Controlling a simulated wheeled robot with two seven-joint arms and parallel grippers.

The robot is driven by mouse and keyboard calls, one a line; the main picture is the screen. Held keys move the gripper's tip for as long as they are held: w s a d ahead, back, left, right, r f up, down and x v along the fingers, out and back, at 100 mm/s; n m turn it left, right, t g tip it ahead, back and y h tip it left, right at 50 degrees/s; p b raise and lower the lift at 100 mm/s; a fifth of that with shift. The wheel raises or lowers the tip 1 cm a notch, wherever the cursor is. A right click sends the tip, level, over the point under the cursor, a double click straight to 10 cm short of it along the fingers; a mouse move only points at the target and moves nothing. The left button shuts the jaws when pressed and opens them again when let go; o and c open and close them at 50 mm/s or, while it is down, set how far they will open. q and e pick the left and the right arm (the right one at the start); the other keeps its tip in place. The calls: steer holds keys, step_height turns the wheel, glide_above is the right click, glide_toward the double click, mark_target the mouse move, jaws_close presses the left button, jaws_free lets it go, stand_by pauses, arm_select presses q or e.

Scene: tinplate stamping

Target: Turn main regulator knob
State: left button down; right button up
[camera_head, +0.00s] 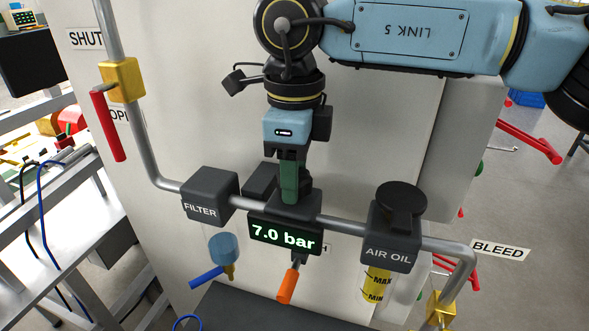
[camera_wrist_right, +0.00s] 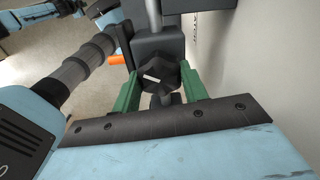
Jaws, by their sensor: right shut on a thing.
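The main regulator (camera_head: 297,205) is a dark block on the grey pipe, with a lit display (camera_head: 284,236) reading 7.0 bar. My right gripper (camera_head: 290,196) points down onto its top from above. In the right wrist view, its two green fingers (camera_wrist_right: 160,92) stand on either side of a black lobed knob (camera_wrist_right: 161,75) with a small white mark. The fingers are shut on the knob. In the head view the knob is mostly hidden by the fingers. My left gripper is in neither view.
On the same pipe (camera_head: 345,226) sit the FILTER block (camera_head: 210,197) at left and the AIR OIL unit (camera_head: 392,238) at right. A yellow valve with a red handle (camera_head: 108,126) hangs at upper left. An orange-handled lever (camera_head: 288,285) hangs below the display. A pale panel stands close behind.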

steer(key=shift+c, duration=0.3)
steer(key=shift+n, duration=0.4)
steer(key=shift+n+b, duration=0.45)
steer(key=shift+n, duration=0.65)
steer(key=n, duration=0.5)
steer(key=shift+b, duration=0.4)
steer(key=n, duration=0.4)
steer(key=shift+n, duration=0.4)
steer(key=shift+r+n, duration=0.1)
steer(key=shift+n, duration=2.2)
steer(key=o, duration=1)
